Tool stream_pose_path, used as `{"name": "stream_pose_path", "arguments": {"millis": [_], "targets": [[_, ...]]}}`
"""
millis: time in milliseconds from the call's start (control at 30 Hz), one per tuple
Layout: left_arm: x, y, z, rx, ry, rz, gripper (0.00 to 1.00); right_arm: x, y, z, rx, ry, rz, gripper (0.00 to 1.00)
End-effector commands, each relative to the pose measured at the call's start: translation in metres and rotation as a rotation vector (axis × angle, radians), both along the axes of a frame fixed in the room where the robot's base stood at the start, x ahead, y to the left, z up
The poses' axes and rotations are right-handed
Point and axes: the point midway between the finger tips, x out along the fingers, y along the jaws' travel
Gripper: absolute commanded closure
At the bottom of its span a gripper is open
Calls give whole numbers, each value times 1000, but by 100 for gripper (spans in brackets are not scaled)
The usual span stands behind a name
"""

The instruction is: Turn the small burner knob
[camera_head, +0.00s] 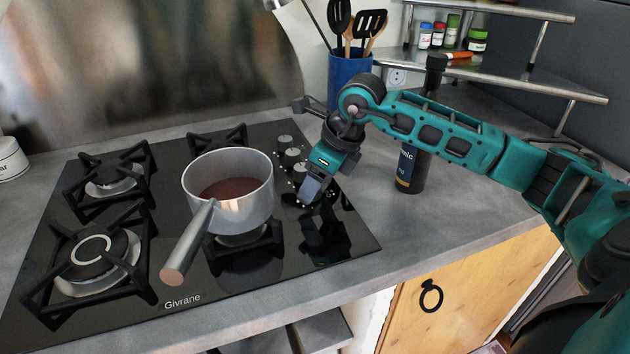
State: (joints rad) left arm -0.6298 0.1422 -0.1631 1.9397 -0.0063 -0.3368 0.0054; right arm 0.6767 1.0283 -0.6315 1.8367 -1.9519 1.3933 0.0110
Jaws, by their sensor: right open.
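The black glass cooktop (190,318) has a column of grey knobs on its right side. The far knob (285,141), a middle knob (291,157) and a nearer knob (299,171) show. Which one belongs to the small burner cannot be told from here. My right gripper (309,192) points down over the near end of the knob column, its fingers open. My left gripper is not in view.
A steel saucepan (256,216) with brown liquid stands on the front right burner, handle toward me. A dark bottle (411,170) stands beneath my right forearm. A blue utensil holder (349,74) and a spice shelf are behind. Bare counter lies right of the cooktop.

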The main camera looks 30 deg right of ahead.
Motion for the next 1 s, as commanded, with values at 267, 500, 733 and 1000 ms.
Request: {"name": "stream_pose_path", "arguments": {"millis": [267, 500, 733, 1000], "targets": [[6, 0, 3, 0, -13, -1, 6, 2, 1, -5, 1, 0, 0, 38], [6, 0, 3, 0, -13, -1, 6, 2, 1, -4, 1, 0, 0, 53], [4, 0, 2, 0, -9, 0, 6, 1, 1, -4, 1, 0, 0, 75], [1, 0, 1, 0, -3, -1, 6, 1, 1, -4, 1, -1, 1, 93]]}}
